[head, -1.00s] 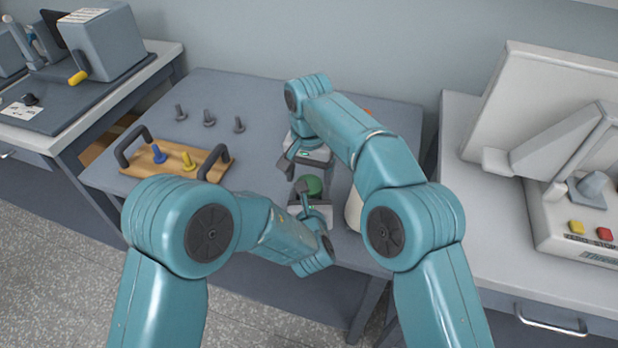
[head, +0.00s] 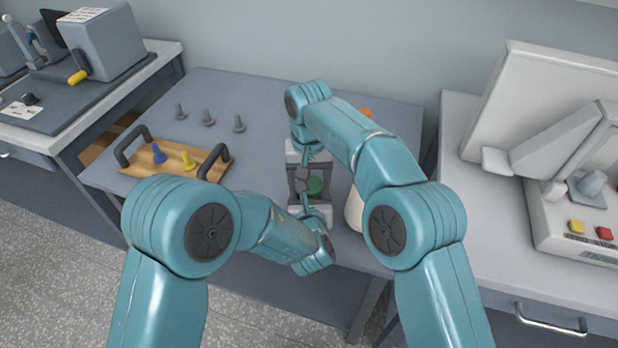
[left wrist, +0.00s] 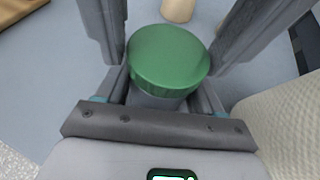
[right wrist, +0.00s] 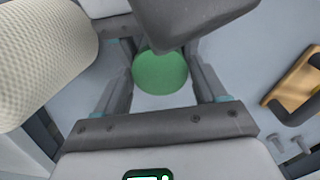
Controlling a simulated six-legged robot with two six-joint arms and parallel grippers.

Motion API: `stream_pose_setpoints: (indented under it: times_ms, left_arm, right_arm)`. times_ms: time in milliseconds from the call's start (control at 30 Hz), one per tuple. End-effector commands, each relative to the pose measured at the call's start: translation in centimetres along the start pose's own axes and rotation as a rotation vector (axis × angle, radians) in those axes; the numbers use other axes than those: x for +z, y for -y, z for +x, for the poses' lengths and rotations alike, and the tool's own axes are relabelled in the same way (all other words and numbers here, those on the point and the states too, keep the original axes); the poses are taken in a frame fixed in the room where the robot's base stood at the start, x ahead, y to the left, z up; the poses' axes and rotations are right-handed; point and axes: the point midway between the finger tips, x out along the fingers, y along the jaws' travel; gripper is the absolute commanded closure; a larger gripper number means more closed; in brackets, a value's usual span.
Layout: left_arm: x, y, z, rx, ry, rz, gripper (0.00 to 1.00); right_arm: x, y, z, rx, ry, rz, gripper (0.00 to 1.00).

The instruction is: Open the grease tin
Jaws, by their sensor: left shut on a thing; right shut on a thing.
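The grease tin has a round green lid (head: 315,185), also plain in the left wrist view (left wrist: 168,55) and right wrist view (right wrist: 160,72). Its grey body (left wrist: 155,99) shows below the lid in the left wrist view. My left gripper (head: 308,196) reaches in from the near side and is shut on the tin, seemingly low on its body. My right gripper (head: 307,176) reaches in from the far side and is shut on the tin at the lid. The fingers hide part of the tin, and the exact contacts are hard to see.
A wooden tray (head: 177,171) with dark handles holds a blue and a yellow peg at the left. Several grey pegs (head: 209,118) stand behind it. A cream cone (head: 353,211) stands close right of the tin. An orange thing (head: 366,112) shows behind my right arm.

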Motion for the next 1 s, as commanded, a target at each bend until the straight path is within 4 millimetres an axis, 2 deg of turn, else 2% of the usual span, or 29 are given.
stream_pose_setpoints:
  times_ms: [100,167,433,467,533,833,1000]
  left_arm:
    - [-0.1,0.0,0.0,0.001,-0.002,0.0,1.0]
    - [-0.1,0.0,0.0,0.001,-0.002,0.0,1.0]
    - [-0.1,0.0,0.0,0.001,-0.002,0.0,1.0]
    - [-0.1,0.0,0.0,0.001,-0.002,0.0,1.0]
    - [-0.1,0.0,0.0,0.001,-0.002,0.0,1.0]
    - [-0.1,0.0,0.0,0.001,-0.002,0.0,1.0]
    - [-0.1,0.0,0.0,0.001,-0.002,0.0,1.0]
  right_arm:
    - [0.0,0.0,0.0,0.001,0.001,-0.15,0.65]
    - [0.0,0.0,0.0,0.001,0.001,-0.191,0.65]
    - [0.0,0.0,0.0,0.001,0.001,-0.205,0.65]
    - [0.0,0.0,0.0,0.001,0.001,-0.205,0.26]
    - [0.0,0.0,0.0,0.001,0.001,-0.205,0.03]
    - [0.0,0.0,-0.2,0.0,-0.001,-0.203,0.03]
    - [-0.1,0.0,-2.5,-0.001,-0.004,-0.203,0.03]
